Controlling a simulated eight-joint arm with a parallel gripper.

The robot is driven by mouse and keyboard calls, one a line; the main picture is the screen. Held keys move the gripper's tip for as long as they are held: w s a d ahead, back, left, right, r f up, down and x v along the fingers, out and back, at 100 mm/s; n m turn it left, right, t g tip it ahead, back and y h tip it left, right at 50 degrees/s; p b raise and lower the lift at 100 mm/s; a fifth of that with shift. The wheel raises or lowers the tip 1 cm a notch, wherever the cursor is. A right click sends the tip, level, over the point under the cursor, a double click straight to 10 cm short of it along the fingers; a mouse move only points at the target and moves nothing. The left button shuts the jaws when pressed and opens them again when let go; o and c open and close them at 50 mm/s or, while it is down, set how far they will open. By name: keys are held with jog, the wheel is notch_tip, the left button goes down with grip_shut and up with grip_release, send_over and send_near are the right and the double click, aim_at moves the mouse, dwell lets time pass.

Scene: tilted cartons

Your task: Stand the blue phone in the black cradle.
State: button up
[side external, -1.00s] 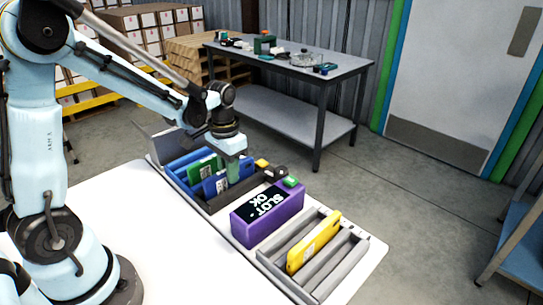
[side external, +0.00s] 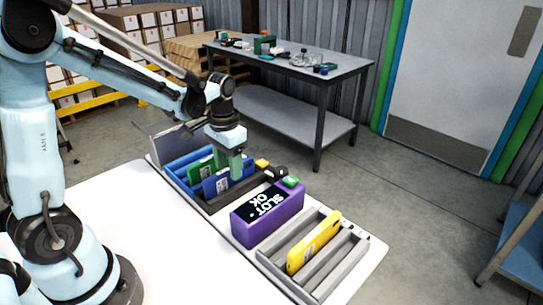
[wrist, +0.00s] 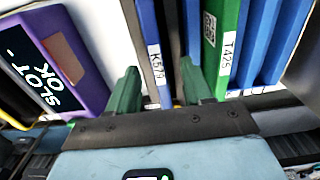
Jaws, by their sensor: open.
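The blue phone (side external: 212,188) stands on its edge in the black cradle (side external: 216,205), beside the green phone. In the wrist view the blue phone (wrist: 149,40) carries a white label partly reading "K5". My gripper (side external: 230,163) is over the phone's right end in the side view. In the wrist view its two green fingers (wrist: 161,90) are apart, one on each side of the blue phone, with a visible gap on the left. I cannot tell whether the right finger touches the phone. The phone's lower edge is hidden.
The green phone (wrist: 220,40), labelled T425, stands close by in the blue cradle (side external: 178,170). A purple "SLOT OK" box (side external: 242,228) sits in front of the black cradle. A yellow phone (side external: 314,242) stands in the grey cradle (side external: 345,262).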

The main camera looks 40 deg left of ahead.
notch_tip(320, 180, up, 10)
jog(key=shift+r, duration=0.2)
dwell(0.4)
notch_tip(320, 180, up, 7)
dwell(0.7)
jog(key=s+d+f+t, duration=0.7)
jog(key=f, duration=0.2)
jog(key=shift+f, duration=0.3)
jog(key=shift+o, duration=0.2)
jog(key=shift+d, duration=0.1)
dwell(0.6)
